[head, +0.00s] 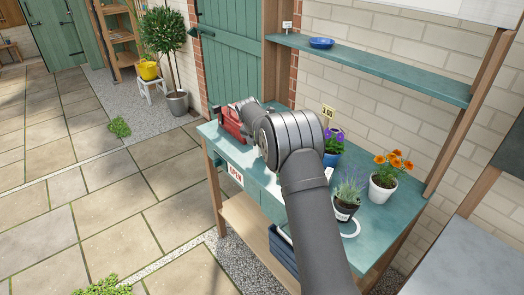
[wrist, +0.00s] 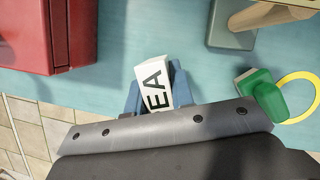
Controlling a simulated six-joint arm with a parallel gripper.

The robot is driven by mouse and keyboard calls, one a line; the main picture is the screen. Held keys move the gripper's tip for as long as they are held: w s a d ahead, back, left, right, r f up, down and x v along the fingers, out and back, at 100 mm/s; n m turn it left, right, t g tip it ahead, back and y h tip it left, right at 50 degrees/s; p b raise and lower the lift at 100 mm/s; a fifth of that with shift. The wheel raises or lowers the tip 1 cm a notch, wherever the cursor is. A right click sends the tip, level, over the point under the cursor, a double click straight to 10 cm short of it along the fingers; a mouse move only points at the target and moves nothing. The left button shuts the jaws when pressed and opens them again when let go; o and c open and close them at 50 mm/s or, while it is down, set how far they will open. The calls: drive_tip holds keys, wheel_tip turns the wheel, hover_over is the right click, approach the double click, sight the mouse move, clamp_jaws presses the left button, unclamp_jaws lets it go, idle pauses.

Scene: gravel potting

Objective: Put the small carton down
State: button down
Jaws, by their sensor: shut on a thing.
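The small carton (wrist: 152,80) is white with dark letters, of which "EA" can be read. It shows in the wrist view, tilted, between the blue fingers of my gripper (wrist: 155,92). My gripper is shut on it, above the teal bench top (wrist: 120,70). I cannot tell whether the carton touches the bench. In the head view my own arm hides the carton and the fingers. The bench top also shows there (head: 388,222).
A red box (wrist: 35,35) stands left of the carton, also in the head view (head: 232,124). A wooden-handled tool (wrist: 235,30) and a green object (wrist: 265,95) with a yellow ring (wrist: 300,77) lie right. Potted purple (head: 333,145), orange (head: 383,185) and lavender flowers (head: 346,205) stand on the bench.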

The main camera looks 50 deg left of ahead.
drive_tip(key=shift+f, duration=1.15)
drive_tip(key=shift+f, duration=0.15)
drive_tip(key=c, duration=1.3)
unclamp_jaws()
drive_tip(key=shift+o, duration=0.2)
drive_tip(key=v, duration=1.2)
drive_tip(key=shift+s, duration=0.1)
